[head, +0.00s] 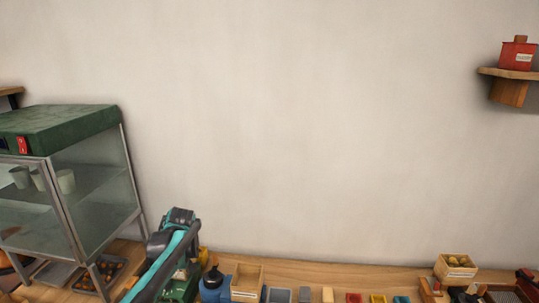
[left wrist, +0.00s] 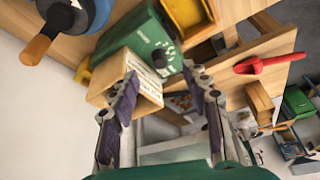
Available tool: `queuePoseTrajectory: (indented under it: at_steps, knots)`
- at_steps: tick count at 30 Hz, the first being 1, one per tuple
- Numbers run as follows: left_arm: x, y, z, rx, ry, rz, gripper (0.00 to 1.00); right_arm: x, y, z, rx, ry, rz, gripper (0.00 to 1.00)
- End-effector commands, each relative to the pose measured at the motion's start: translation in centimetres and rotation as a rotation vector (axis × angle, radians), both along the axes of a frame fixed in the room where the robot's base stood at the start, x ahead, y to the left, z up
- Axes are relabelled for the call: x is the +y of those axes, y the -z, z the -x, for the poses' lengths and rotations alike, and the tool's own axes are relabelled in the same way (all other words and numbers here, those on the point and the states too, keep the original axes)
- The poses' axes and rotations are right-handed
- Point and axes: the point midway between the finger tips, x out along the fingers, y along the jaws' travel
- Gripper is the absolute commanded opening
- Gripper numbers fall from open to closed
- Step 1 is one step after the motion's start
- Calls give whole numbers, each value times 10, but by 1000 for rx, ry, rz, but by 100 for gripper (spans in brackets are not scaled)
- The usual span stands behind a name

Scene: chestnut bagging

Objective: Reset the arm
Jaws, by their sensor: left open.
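My left arm (head: 172,255) comes in from the bottom left of the head view, with its dark elbow-like joint raised against the wall. Its gripper cannot be made out there. In the left wrist view my left gripper (left wrist: 165,80) shows two purple-padded fingers spread apart with nothing held between them. A pale wooden box (left wrist: 112,92) with a label lies beyond the left finger, next to a green machine with a dial (left wrist: 145,42). Whether the finger touches the box, I cannot tell. My right gripper is in neither view.
A glass cabinet with a green top (head: 62,128) stands at the left. The wooden counter (head: 330,273) holds a wooden box (head: 247,281), a blue container (head: 213,290) and small trays. A red scoop (left wrist: 270,64) shows in the left wrist view.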

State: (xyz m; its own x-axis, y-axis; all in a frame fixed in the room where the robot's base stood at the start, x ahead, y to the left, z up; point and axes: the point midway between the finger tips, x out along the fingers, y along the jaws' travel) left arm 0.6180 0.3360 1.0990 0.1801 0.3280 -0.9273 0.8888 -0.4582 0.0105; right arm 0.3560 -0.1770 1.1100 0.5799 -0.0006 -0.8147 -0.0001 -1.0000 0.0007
Motion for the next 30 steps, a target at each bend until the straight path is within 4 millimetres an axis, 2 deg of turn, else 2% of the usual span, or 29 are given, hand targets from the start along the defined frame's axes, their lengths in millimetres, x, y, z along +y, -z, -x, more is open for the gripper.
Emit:
queuePoseTrajectory:
  at_steps: [1,4,9,14,18,21,24,30]
  knots:
    - [-12,-5,17,-5,63,4,47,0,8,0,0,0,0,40]
    - [-37,-15,49,-20,212,9,47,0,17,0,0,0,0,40]
    - [-75,-19,108,-57,458,0,47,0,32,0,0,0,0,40]
    - [-107,-7,165,-100,678,-26,47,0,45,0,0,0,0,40]
    - [-131,16,211,-143,858,-64,47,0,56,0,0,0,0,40]
    - [-143,33,235,-170,960,-92,47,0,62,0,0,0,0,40]
    - [-151,47,252,-190,1031,-117,47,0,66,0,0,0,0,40]
    - [-158,57,263,-206,1090,-138,47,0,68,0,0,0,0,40]
